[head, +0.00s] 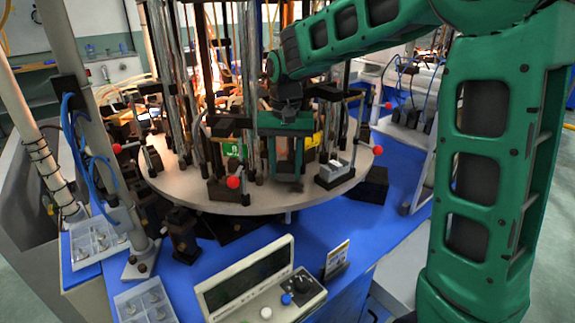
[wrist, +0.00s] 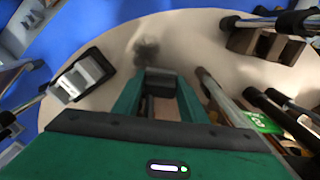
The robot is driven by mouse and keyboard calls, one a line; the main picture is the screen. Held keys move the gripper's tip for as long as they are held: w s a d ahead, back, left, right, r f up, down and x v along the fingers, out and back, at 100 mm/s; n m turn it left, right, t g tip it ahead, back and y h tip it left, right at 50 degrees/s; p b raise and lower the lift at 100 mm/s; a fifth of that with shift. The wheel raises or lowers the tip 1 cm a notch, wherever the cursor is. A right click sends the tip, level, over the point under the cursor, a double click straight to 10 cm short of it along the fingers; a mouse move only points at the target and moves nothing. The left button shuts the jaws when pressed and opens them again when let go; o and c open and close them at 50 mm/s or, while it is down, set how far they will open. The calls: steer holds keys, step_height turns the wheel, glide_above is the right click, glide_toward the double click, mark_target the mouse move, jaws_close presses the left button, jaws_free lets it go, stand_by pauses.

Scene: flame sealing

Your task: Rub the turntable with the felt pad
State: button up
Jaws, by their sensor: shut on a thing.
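The turntable (head: 260,204) is a round beige disc on the blue machine; its pale surface fills much of the wrist view (wrist: 95,120). My green gripper (head: 286,172) points down over its front part, between the posts. In the wrist view my gripper (wrist: 160,90) is shut on a small block with a brownish face and dark edge, which seems to be the felt pad (wrist: 164,108). The fingers hide most of it, and I cannot tell whether it touches the disc. A dark smudge (wrist: 147,48) marks the turntable just beyond the fingertips.
Metal rods and dark clamps stand close around my gripper. A holder with a pale block (head: 334,172) sits to the right on the disc. Red knobs (head: 234,182) stick out at the rim. A control panel (head: 262,285) and clear trays (head: 145,300) lie in front.

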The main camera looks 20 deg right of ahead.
mark_target(303, 195)
steer(key=shift+f, duration=0.55)
steer(key=shift+s, duration=0.15)
steer(key=shift+s+d+r, duration=0.1)
steer(key=shift+s+d, duration=0.15)
steer(key=shift+s, duration=0.45)
steer(key=shift+s+d+r, duration=0.1)
steer(key=shift+s+d, duration=0.15)
steer(key=shift+s, duration=0.45)
steer(key=shift+s+d+f, duration=0.1)
steer(key=shift+s+d, duration=0.2)
steer(key=shift+s, duration=0.6)
steer(key=shift+s+d+f, duration=0.1)
steer(key=shift+s+d, duration=0.2)
steer(key=shift+s, duration=0.6)
